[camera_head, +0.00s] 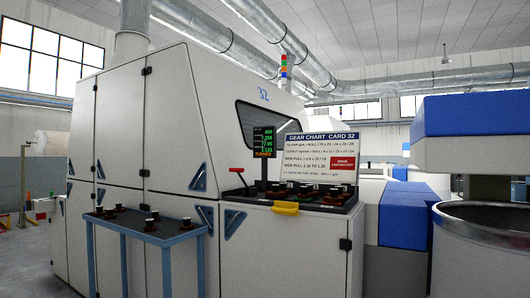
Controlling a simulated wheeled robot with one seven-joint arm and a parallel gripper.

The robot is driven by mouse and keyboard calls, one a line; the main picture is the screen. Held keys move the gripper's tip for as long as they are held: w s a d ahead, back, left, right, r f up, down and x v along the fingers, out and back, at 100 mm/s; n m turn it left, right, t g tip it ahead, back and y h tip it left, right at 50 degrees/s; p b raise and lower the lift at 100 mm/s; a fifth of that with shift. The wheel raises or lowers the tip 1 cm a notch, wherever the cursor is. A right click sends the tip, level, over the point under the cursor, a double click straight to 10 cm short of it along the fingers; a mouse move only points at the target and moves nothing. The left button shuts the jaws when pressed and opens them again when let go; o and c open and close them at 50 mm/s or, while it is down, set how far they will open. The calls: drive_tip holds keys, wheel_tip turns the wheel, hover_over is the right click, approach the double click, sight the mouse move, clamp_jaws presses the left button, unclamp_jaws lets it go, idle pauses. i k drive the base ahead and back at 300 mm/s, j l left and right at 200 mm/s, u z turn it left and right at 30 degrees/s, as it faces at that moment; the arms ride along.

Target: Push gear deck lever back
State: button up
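The gear deck (311,206) is a dark top on a white cabinet at the front of carding machine 32. A small lever with a red grip (237,170) stands at the deck's left end, below and left of the green-lit display. A yellow part (285,208) sits on the deck's front edge. Several dark, pale-topped gear pieces (335,194) stand on the deck. My gripper is not in view, and nothing is seen touching the lever.
A blue-legged side table (145,230) with several similar pieces stands left of the deck. A gear chart sign (320,156) rises behind the deck. A large round metal can (480,235) and blue-and-white machinery stand at right. Grey floor shows at far left.

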sight(238, 171)
drive_tip(key=i+j, duration=0.1)
drive_tip(key=j, duration=0.75)
drive_tip(key=i+j, duration=0.15)
drive_tip(key=j, duration=0.25)
drive_tip(key=i+j+u, duration=0.1)
drive_tip(key=j, duration=0.35)
